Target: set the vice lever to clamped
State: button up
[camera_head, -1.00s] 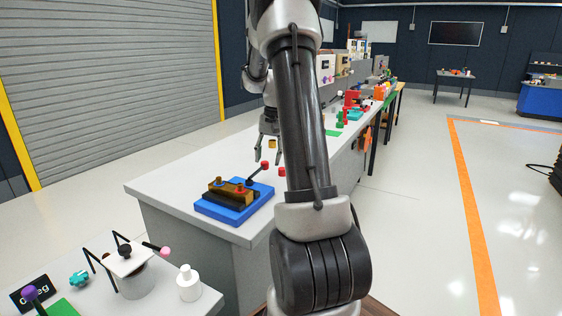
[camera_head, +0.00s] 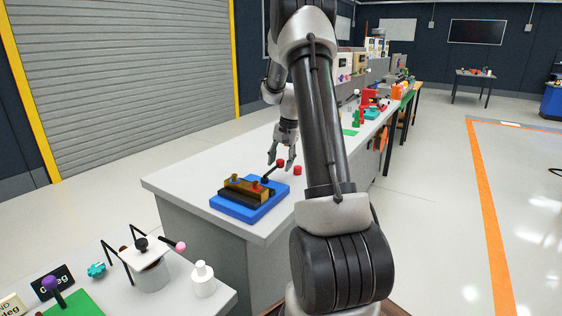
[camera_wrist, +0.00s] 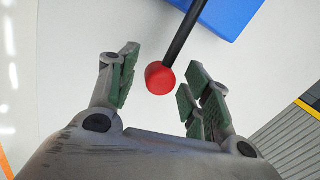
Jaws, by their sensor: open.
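The vice stands on a blue base (camera_head: 228,207) at the near end of the long white bench, with a brass-coloured block (camera_head: 246,188) on top. Its black lever (camera_wrist: 181,35) slants up to a red knob (camera_head: 280,163). My gripper (camera_head: 281,162) is open at the knob. In the wrist view the red knob (camera_wrist: 160,79) sits between the parted green-padded fingers of my gripper (camera_wrist: 162,72), with the lever running up toward the blue base (camera_wrist: 225,15). Whether a finger touches the knob, I cannot tell.
A separate red piece (camera_head: 297,170) is close to the right of the knob. The bench (camera_head: 180,180) is clear left of the vice. A nearer table holds a white bottle (camera_head: 203,280) and a pot-like fixture (camera_head: 150,272). Green and red items stand farther along the bench.

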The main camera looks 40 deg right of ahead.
jog(key=shift+c, duration=0.2)
grip_shut()
